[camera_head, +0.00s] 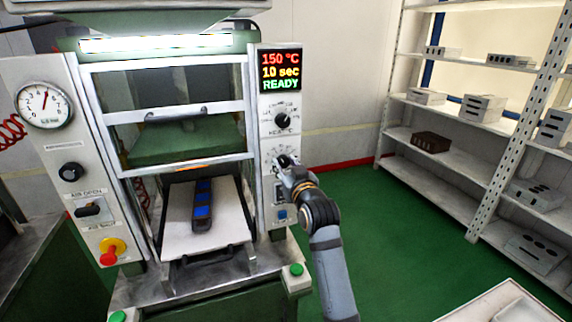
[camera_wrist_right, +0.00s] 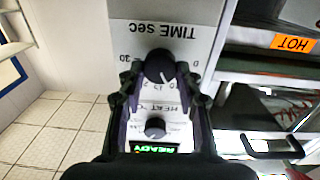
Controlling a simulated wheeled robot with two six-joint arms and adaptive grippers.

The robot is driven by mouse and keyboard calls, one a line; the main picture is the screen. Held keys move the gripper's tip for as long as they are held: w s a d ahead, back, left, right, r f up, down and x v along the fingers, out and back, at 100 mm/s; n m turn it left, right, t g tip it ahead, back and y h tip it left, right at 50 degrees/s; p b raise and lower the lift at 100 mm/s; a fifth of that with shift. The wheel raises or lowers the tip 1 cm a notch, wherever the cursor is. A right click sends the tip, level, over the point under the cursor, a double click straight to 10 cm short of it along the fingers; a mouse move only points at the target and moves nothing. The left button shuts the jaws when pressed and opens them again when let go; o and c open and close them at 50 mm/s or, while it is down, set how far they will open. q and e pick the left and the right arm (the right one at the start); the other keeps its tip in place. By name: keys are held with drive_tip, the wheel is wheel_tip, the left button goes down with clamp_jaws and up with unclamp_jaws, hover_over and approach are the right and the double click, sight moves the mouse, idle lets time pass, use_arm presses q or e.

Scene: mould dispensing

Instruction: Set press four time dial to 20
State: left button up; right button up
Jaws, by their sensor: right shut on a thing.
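The press (camera_head: 175,150) stands at the left of the head view. Its display (camera_head: 280,71) reads 150 °C, 10 sec and READY. My right gripper (camera_head: 285,163) is at the press's right-hand panel, below the heat dial (camera_head: 283,120). In the right wrist view, which is upside down, the black time dial (camera_wrist_right: 159,65) sits between the fingertips of the right gripper (camera_wrist_right: 159,76), under the label TIME sec. The gripper is shut on this dial. A white pointer mark on it points down and to the right in the picture. My left gripper is out of view.
A round gauge (camera_head: 44,105) and a red-and-yellow stop button (camera_head: 111,252) are on the press's left panel. A dark mould with blue cavities (camera_head: 203,205) lies on the platen. Metal shelves (camera_head: 425,180) with blocks stand at the right. Green floor between is clear.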

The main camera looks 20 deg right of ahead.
drive_tip(key=shift+m+p, duration=0.6)
drive_tip(key=shift+m, duration=0.3)
drive_tip(key=shift+m+p, duration=0.45)
drive_tip(key=shift+m, duration=0.35)
drive_tip(key=m+p, duration=0.2)
drive_tip(key=m, duration=0.2)
drive_tip(key=shift+d, duration=0.1)
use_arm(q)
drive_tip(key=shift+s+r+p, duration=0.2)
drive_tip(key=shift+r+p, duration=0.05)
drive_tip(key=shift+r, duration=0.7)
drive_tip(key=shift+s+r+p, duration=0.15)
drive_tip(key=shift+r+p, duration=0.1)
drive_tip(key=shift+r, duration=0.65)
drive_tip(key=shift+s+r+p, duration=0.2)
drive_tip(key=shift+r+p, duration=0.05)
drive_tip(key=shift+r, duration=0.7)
use_arm(e)
drive_tip(key=shift+m, duration=2)
